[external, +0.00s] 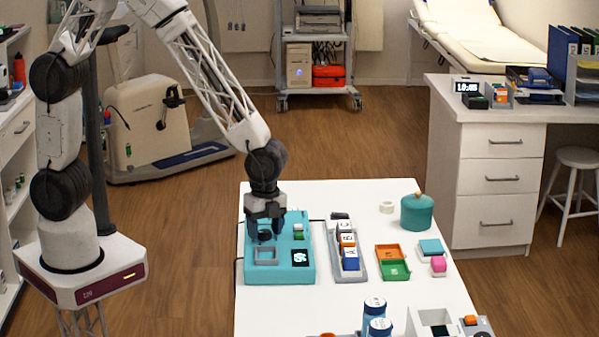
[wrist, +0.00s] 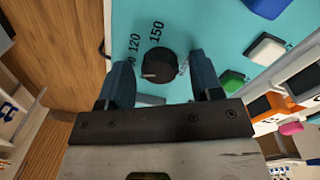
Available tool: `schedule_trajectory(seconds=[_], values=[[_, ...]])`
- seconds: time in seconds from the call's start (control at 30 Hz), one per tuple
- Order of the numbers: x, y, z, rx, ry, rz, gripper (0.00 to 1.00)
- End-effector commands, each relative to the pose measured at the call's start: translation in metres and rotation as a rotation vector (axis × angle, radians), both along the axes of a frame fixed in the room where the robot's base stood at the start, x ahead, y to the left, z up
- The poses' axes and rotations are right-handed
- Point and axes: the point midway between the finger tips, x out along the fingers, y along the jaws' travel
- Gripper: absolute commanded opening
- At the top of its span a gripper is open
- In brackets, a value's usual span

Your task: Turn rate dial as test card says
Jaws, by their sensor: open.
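The rate dial (wrist: 158,64) is a round black knob on the teal console (external: 310,232). In the wrist view, the numbers 120 and 150 show beside it, with another number partly hidden by a finger. A small pale mark is on the knob's lower left. My gripper (external: 264,236) is over the console, with its fingers open on either side of the dial in the wrist view (wrist: 157,76). Whether they touch it cannot be told. The external view hides most of the dial behind the gripper. Lettered blocks stand in a grey rack (external: 361,262); I cannot make out a test card.
The console also has a green button (wrist: 232,80), a white button (wrist: 268,49), a grey square frame (external: 265,254) and a black display (external: 300,257).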

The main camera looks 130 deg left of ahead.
Motion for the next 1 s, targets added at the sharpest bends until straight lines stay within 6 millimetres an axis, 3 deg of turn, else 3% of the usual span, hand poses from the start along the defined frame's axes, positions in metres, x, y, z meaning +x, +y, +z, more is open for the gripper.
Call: schedule_trajectory(seconds=[0.27,0.7,1.0], values=[[0.001,0.001,0.019,0.002,-0.003,0.000,0.59],[0.002,0.004,0.070,0.001,-0.003,0.000,0.59],[0.001,0.004,0.078,0.000,0.000,0.000,0.59]])
